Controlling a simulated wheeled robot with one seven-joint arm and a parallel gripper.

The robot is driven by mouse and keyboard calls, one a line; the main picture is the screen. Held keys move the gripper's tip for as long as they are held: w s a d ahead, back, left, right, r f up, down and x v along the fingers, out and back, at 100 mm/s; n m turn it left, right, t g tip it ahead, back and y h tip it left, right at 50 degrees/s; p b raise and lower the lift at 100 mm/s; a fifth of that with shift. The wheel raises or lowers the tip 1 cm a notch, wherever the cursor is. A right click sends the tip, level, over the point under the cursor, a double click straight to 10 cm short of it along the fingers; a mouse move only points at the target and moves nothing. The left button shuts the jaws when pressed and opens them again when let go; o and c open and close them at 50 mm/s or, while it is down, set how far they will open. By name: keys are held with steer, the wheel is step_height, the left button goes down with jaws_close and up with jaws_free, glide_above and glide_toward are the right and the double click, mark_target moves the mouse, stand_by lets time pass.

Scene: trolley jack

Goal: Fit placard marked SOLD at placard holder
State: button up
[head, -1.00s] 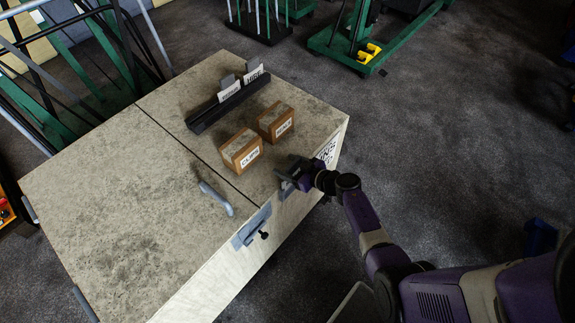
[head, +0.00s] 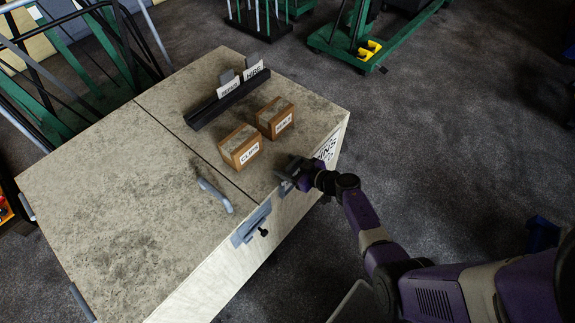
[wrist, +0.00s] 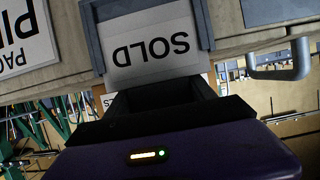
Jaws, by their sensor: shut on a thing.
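The placard marked SOLD (wrist: 152,52) shows upside down in the wrist view, white with black letters. My gripper (wrist: 163,93) is shut on its near edge; it also shows in the head view (head: 289,183), at the front edge of the chest. The placard holder (wrist: 92,38) is a grey frame on the chest's front, with a side bar on each side of the placard. The placard appears between these bars. In the head view my gripper hides most of the placard and holder.
A black rack (head: 228,99) with other placards, one marked HIRE (head: 254,72), stands on the chest lid (head: 110,195). Two brown boxes, one marked CLIPS (head: 241,147), the other (head: 276,118), stand near my gripper. A grey handle (head: 214,194) and latch (head: 250,226) are left of it.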

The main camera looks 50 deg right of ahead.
mark_target(295, 170)
steer(key=shift+f, duration=0.35)
steer(key=o, duration=1.4)
steer(key=shift+o, duration=0.2)
steer(key=shift+p+v, duration=0.9)
steer(key=shift+v, duration=3)
steer(key=s+a+r+n+t+b, duration=0.1)
steer(key=s+a+r+t, duration=0.1)
steer(key=s+a+r, duration=0.4)
steer(key=s+a+r+t+b, duration=0.1)
steer(key=s+a+r, duration=0.3)
steer(key=a, duration=0.5)
steer(key=s+a+r+b, duration=0.1)
steer(key=s+a+r, duration=0.2)
steer(key=s+r, duration=0.4)
steer(key=s+a+r+m+g+b, duration=0.1)
steer(key=s+a+r, duration=0.3)
steer(key=s+r, duration=0.4)
steer(key=shift+s+a+r+g, duration=0.3)
steer(key=shift+s, duration=0.6)
